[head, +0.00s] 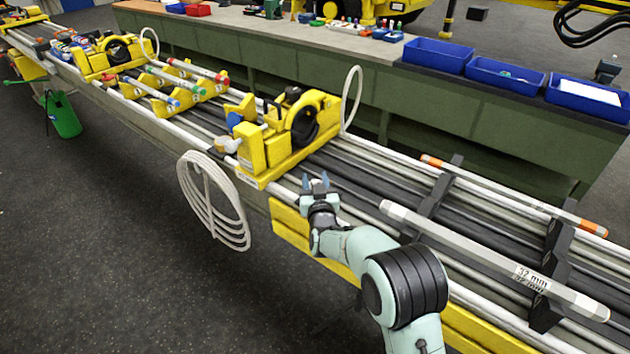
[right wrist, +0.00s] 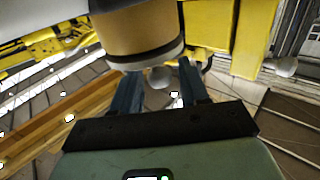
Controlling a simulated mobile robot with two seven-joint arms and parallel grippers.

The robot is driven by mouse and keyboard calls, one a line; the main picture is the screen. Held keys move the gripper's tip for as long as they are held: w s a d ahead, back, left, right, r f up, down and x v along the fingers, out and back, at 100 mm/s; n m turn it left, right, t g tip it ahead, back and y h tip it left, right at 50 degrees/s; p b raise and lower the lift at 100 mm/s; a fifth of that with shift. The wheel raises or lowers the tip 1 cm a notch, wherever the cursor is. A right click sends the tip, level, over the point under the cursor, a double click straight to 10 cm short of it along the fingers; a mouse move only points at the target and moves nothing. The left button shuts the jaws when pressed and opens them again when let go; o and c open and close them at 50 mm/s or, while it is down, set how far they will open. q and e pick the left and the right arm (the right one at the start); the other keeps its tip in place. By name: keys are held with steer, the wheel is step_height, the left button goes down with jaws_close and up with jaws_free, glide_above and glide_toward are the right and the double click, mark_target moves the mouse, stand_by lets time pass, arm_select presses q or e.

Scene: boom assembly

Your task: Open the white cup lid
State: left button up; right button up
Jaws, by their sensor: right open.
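A small white cup-like part (head: 228,144) sits on the left end of the near yellow machine in the head view. I cannot make out where its lid meets it. My right gripper (head: 316,181) is open, with its bluish fingers pointing up beside the rail, to the right of the white part and apart from it. In the right wrist view my right gripper (right wrist: 159,83) has its two fingers spread. A tan cylinder (right wrist: 138,32) with a pale rim shows just beyond the fingertips; whether they touch it is unclear. A small pale round piece shows between the fingers. My left gripper is out of view.
The yellow machine (head: 255,150) stands on the long rail bed near my right gripper. A coil of white hose (head: 213,207) hangs at the front edge. A long grey tube (head: 490,260) lies at the right. Blue bins (head: 438,56) stand on the back bench.

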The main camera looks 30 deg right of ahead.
steer(key=shift+w, duration=0.1)
jaws_close()
steer(key=shift+r, duration=0.1)
